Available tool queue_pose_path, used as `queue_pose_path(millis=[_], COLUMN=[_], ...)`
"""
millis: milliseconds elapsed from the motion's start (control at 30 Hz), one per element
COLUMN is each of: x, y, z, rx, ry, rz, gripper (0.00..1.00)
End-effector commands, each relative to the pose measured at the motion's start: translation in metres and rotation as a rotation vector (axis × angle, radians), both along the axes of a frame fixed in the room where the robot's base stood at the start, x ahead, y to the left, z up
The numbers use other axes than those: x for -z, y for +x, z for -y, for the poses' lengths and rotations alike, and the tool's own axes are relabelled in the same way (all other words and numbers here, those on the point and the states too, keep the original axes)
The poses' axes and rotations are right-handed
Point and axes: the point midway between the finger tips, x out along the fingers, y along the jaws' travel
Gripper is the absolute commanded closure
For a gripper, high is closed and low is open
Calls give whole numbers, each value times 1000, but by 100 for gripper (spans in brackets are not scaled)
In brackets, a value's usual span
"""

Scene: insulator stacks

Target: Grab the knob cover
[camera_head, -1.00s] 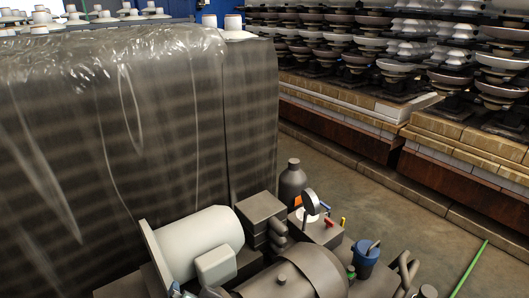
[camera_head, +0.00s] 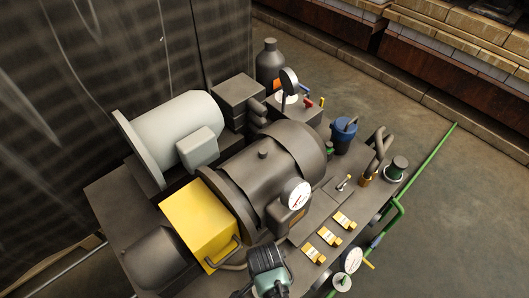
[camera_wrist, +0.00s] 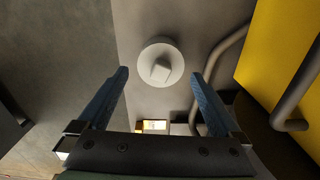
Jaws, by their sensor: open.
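A pale round disc with a small square knob (camera_wrist: 160,68) on it lies ahead of my gripper in the wrist view; it may be the knob cover, but I cannot be sure. My gripper (camera_wrist: 160,76) is open, with its two blue fingers apart on either side of the disc in the picture. Nothing is held between them. I cannot tell the distance to the disc. In the head view the dark and teal end of my arm is at the bottom centre, beside the yellow box (camera_head: 205,220), and I cannot make out the disc there.
Grey pipes (camera_wrist: 292,95) and the yellow box stand on the right in the wrist view. In the head view, the machine has a large dark tank (camera_head: 275,165), gauges (camera_head: 296,194) and a green pipe (camera_head: 425,170). Bare floor (camera_head: 455,225) lies to the right.

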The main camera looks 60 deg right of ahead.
Motion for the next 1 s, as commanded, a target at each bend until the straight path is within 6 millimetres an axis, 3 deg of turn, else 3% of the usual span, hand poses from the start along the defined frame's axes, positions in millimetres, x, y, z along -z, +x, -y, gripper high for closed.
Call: queue_pose_path(millis=[400, 733, 1000], x=[49, 54, 54], y=[1, 1, 1], z=[4, 4, 4], rx=[-2, -2, -2], ry=[0, -2, -2], rz=[1, 3, 2], gripper=[0, 0, 49])
